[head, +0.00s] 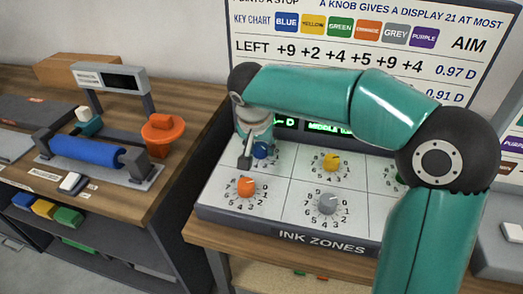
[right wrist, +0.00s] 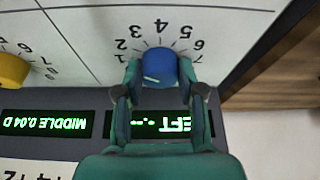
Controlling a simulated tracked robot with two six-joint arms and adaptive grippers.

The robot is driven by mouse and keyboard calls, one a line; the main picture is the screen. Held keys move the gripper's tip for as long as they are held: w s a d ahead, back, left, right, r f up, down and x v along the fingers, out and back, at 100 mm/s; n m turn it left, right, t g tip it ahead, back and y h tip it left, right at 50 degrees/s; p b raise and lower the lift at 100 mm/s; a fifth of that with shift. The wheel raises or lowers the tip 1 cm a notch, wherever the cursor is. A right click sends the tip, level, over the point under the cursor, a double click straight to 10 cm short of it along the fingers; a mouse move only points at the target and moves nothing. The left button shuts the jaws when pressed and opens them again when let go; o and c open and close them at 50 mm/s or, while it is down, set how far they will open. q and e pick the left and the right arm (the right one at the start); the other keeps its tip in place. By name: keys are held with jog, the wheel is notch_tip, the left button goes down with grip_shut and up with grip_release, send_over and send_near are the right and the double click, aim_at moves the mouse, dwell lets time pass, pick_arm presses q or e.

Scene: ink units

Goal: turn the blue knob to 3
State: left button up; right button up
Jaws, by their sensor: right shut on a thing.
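The blue knob (head: 262,150) sits at the back left of the ink zones panel (head: 285,215). My right gripper (head: 252,156) reaches down over it, and its arm covers part of the panel. In the right wrist view the two fingers of my right gripper (right wrist: 160,92) close around the blue knob (right wrist: 160,65). A white mark shows on the knob near its lower left; which number it points to is unclear. Dial numbers 1 to 7 show upside down around it. The left display (right wrist: 170,125) is partly covered by the gripper. My left gripper is out of view.
A yellow knob (head: 331,162), orange knob (head: 245,187) and grey knob (head: 328,203) stand near the blue one. The middle display (right wrist: 50,124) reads 0.04 D. A chart board (head: 360,40) stands behind. A bench at left holds a blue roller (head: 87,151).

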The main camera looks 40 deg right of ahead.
jog(key=m, duration=0.2)
jog(key=m+g+h, duration=0.1)
jog(key=m, duration=0.2)
jog(key=shift+w+r+g, duration=0.1)
jog(key=shift+w+g, duration=0.05)
jog(key=shift+g, duration=0.15)
dwell(0.4)
jog(key=o, duration=1.1)
jog(key=shift+o, duration=0.2)
jog(key=v, duration=1.2)
jog(key=shift+w, duration=0.1)
